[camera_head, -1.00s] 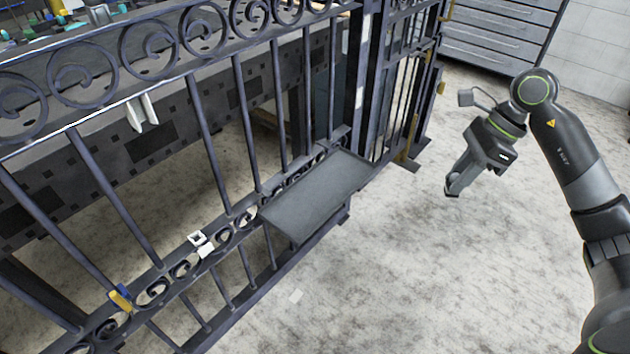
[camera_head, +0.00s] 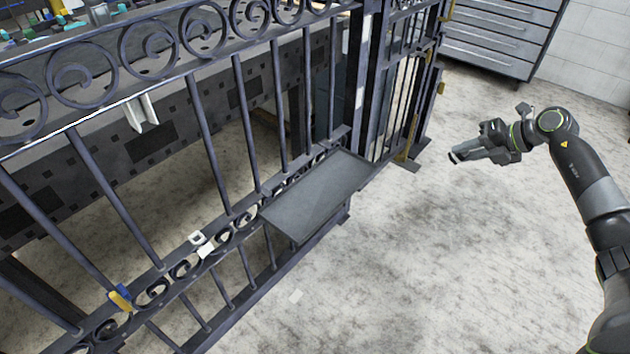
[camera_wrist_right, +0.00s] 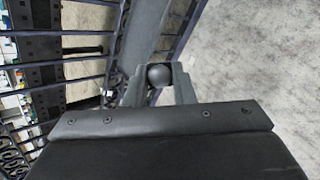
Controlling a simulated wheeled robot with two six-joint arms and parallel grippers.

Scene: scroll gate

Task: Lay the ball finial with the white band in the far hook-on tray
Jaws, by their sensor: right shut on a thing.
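My right gripper (camera_head: 468,153) is in the air to the right of the gate, pointing left toward it. In the right wrist view a dark grey ball finial (camera_wrist_right: 158,75) sits between the two fingers, which are shut on it. I cannot clearly make out a white band on it. A flat dark grey hook-on tray (camera_head: 315,195) hangs on the gate's lower scroll rail, left of and apart from the gripper. It looks empty. I see no other tray in the head view. My left gripper is not in view.
The dark scroll gate (camera_head: 202,145) with upright bars fills the left. A blue and yellow item (camera_head: 120,297) and small white pieces (camera_head: 202,244) are on its lower rail. A grey drawer cabinet (camera_head: 497,38) stands at the back. The floor between tray and arm is clear.

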